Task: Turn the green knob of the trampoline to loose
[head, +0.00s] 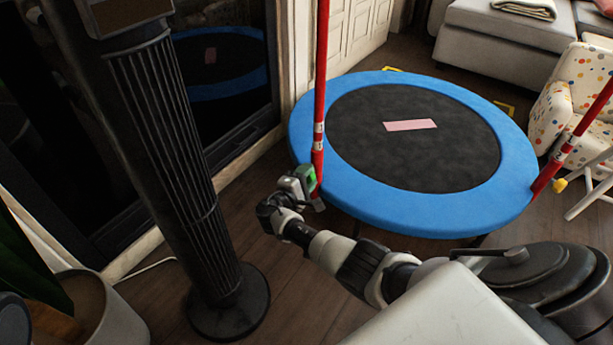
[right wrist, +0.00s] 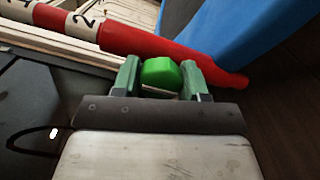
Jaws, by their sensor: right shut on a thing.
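The trampoline (head: 345,197) has a blue rim and a dark mat, and stands on the wood floor in the head view. A red pole (head: 321,70) with white number bands rises at its left edge; it crosses the upper part of the right wrist view (right wrist: 150,45). The green knob (right wrist: 160,74) sits by this pole, between the two green fingers of my right gripper (right wrist: 161,80). The fingers are shut on the knob, hiding its sides. In the head view my right gripper (head: 306,182) is at the pole's lower end. My left gripper is not in view.
A dark tower fan (head: 165,130) stands left of my right arm, near a glass door. A planter (head: 105,310) is at the lower left. A second red pole with a yellow knob (head: 560,185) stands right, by a spotted chair (head: 555,105) and white stool (head: 590,195).

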